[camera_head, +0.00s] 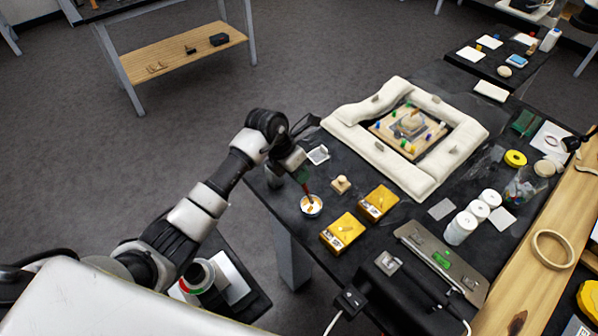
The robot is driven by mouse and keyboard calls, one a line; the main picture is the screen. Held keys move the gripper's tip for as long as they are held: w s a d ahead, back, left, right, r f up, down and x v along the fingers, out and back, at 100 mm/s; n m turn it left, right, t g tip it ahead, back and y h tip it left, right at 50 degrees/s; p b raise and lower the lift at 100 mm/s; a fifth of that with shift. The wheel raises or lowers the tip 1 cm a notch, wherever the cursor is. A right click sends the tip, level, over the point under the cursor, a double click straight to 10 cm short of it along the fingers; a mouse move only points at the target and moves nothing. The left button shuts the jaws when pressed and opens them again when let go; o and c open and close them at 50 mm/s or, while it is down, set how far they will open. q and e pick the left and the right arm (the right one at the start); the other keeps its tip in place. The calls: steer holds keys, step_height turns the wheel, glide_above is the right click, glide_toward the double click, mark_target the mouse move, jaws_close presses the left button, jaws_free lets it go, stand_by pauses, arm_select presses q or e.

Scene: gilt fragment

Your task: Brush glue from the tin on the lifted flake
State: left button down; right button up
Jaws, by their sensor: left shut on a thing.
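My left gripper (302,178) is over the left edge of the black worktable, shut on a thin brush (307,192). The brush points down, with its lower end at the small tin (311,206) with whitish contents. I cannot tell whether the tip touches the glue. The gilt fragment (408,125) lies inside a frame of white padded cushions, with small coloured pieces around it. The lifted flake is too small to make out. My right gripper is not in view.
Two yellow boxes (343,232) and a small wooden knob-like piece (341,184) stand near the tin. White rolls (462,226) and a black device (400,290) are further right. A wooden ledge (545,260) runs along the right side.

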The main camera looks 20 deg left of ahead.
arm_select(q)
steer(key=shift+s+f+b, duration=0.1)
steer(key=shift+f+b, duration=0.35)
steer(key=shift+f, duration=0.1)
stand_by(1.2)
steer(key=shift+r, duration=0.1)
steer(key=shift+r+p, duration=2.45)
steer(key=shift+r, duration=1.05)
